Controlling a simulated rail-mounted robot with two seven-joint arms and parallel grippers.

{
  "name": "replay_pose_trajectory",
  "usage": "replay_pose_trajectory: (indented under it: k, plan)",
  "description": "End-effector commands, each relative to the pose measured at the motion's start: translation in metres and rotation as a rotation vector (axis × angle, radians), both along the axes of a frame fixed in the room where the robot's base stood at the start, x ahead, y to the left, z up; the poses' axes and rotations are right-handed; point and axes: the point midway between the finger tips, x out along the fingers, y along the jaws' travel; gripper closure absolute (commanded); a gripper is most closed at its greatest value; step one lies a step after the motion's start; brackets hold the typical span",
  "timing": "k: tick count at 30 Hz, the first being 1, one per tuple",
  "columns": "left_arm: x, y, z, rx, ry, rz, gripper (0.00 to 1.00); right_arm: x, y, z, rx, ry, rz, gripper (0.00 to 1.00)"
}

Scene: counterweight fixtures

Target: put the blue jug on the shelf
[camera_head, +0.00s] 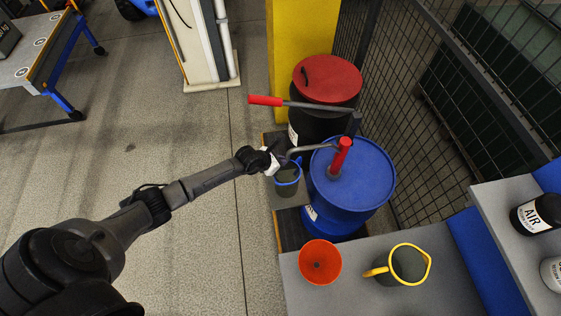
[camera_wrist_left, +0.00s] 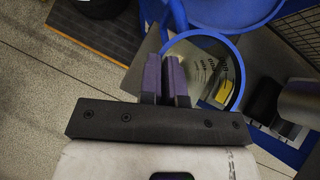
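The blue jug (camera_head: 287,178) is a grey-dark cup with a blue rim and handle, standing upright on a grey surface beside the blue drum. In the left wrist view its round blue rim (camera_wrist_left: 240,88) is seen from above. My left gripper (camera_head: 273,161) is at the jug's rim in the head view. In the left wrist view its two purple fingers (camera_wrist_left: 164,72) are almost together, one on each side of the rim's left edge, with the jug wall apparently between them. The fingertips partly hide the rim. My right gripper is not in view.
A red-lidded drum (camera_head: 335,80) stands behind. An orange funnel (camera_head: 320,262) and yellow-rimmed jug (camera_head: 408,264) stand on a grey surface (camera_head: 350,295) in front. Wire fencing is at right.

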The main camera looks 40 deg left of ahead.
Motion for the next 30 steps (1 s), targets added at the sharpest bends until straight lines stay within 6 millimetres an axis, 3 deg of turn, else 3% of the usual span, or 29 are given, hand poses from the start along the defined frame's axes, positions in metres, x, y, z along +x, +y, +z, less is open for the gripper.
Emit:
replay_pose_trajectory:
  k: [10,12,19,30]
  plan:
    - [0.0001,-0.0001,-0.0024,0.000,-0.001,0.000,1.00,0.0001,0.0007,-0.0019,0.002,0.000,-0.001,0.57]
    - [-0.0001,-0.0001,-0.0015,0.000,0.000,0.000,0.89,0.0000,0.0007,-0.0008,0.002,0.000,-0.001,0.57]
    - [-0.0001,-0.0002,-0.0015,0.000,0.000,0.000,0.69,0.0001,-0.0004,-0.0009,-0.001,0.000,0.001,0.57]
    - [-0.0072,0.0023,0.0074,0.001,0.000,-0.001,0.69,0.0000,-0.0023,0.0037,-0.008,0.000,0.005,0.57]
